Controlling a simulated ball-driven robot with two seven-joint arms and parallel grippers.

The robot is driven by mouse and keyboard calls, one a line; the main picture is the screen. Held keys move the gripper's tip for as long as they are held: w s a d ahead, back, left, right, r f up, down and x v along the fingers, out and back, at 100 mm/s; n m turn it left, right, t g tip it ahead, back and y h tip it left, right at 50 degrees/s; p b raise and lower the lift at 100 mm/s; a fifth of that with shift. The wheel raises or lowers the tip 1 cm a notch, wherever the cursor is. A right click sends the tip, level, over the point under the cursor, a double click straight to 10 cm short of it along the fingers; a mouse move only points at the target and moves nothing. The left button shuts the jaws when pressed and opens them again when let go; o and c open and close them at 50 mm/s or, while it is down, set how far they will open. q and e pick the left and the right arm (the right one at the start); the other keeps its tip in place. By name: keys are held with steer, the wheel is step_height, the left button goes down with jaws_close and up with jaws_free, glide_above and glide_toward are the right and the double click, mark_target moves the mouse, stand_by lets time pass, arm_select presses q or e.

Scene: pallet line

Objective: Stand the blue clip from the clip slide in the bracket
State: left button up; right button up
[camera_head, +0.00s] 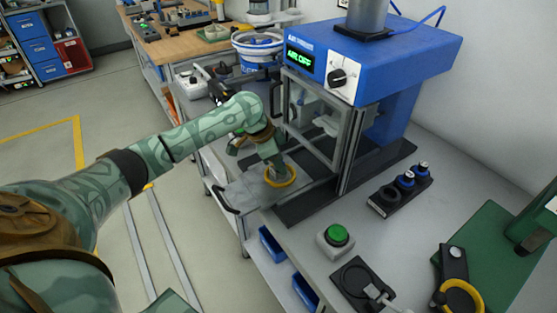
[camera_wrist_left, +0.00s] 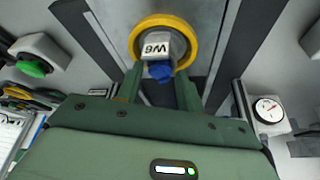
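My left gripper (camera_wrist_left: 160,80) points down over a slide plate in front of the blue press and is open. A yellow ring (camera_head: 281,176) lies beneath it. In the left wrist view, the yellow ring (camera_wrist_left: 137,40) surrounds a pale block (camera_wrist_left: 158,45) with a printed label. A small blue piece (camera_wrist_left: 161,72) shows at the block's near side, between the fingertips, with gaps to both fingers. I cannot tell whether it is the blue clip. I cannot make out the clip slide or bracket for sure.
The blue press (camera_head: 400,50) with its clear guard stands behind the gripper, its display reading "AIR OFF". A green button (camera_head: 337,235), a black holder with blue-capped pieces (camera_head: 391,196) and a black fixture (camera_head: 355,279) stand to the right.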

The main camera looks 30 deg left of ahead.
arm_select(q)
steer(key=shift+f, duration=0.1)
steer(key=p+v, duration=0.4)
steer(key=v, duration=0.8)
steer(key=shift+d, duration=0.1)
